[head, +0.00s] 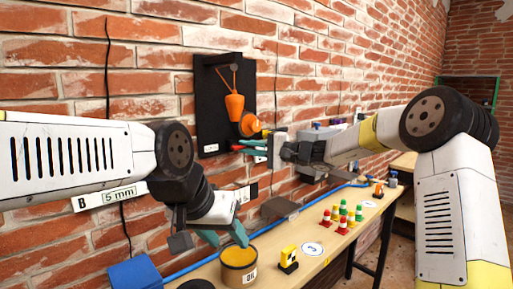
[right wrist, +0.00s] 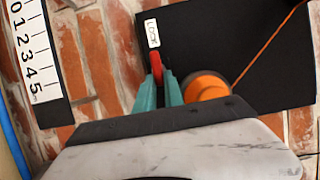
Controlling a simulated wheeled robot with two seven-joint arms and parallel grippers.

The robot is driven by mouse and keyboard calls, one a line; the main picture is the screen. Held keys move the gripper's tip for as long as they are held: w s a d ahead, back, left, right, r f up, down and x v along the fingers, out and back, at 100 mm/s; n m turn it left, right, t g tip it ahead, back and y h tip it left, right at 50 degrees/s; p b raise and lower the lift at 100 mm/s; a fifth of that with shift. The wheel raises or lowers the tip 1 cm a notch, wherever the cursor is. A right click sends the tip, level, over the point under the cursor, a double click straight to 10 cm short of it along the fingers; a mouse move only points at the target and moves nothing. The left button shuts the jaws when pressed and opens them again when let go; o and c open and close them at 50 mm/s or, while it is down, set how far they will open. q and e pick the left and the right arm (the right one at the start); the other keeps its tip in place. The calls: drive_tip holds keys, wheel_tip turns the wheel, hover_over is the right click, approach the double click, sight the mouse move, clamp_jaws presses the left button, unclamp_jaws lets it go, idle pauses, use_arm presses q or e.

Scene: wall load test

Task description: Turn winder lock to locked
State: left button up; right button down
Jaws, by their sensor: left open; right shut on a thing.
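The winder lock is a red lever (right wrist: 157,66) below a white tag (right wrist: 152,33) on a black wall board (head: 213,95). In the right wrist view, the teal fingers of my right gripper (right wrist: 158,92) are shut on the lever, one on each side. In the head view this gripper (head: 252,147) reaches the board's lower right, and the fingers partly cover the lever. An orange winder drum (right wrist: 207,87) sits just right of the fingers, with an orange cord running up from it. My left gripper (head: 224,237) is open and empty above the bench, near the oil tin.
An orange weight (head: 235,106) hangs on cords before the board. The bench (head: 262,268) carries an oil tin (head: 239,265), a yellow-black block (head: 288,259) and several coloured cones (head: 343,215). A blue box (head: 136,273) stands at the lower left. A scale strip (right wrist: 36,50) is on the wall.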

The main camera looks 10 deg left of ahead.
drive_tip(key=shift+w, duration=0.1)
idle(0.3)
drive_tip(key=c, duration=1.4)
unclamp_jaws()
drive_tip(key=shift+c, duration=0.2)
drive_tip(key=v, duration=0.8)
drive_tip(key=s+d+f+n+g+h, duration=0.15)
drive_tip(key=s+h, duration=0.25)
drive_tip(key=s, duration=0.4)
drive_tip(key=s+d+f+n+g+h, duration=0.1)
drive_tip(key=s+d+f+n+h, duration=0.15)
drive_tip(key=s, duration=0.65)
drive_tip(key=s+d+f+t+h, duration=0.2)
drive_tip(key=s+d+h, duration=0.2)
drive_tip(key=s+d, duration=0.4)
drive_tip(key=s+d+f+t+h, duration=0.2)
drive_tip(key=s+d+f+h, duration=0.1)
drive_tip(key=s+d, duration=0.5)
drive_tip(key=d+h, duration=0.1)
drive_tip(key=d, duration=0.2)
drive_tip(key=shift+d+h, duration=0.35)
drive_tip(key=shift+d, duration=0.05)
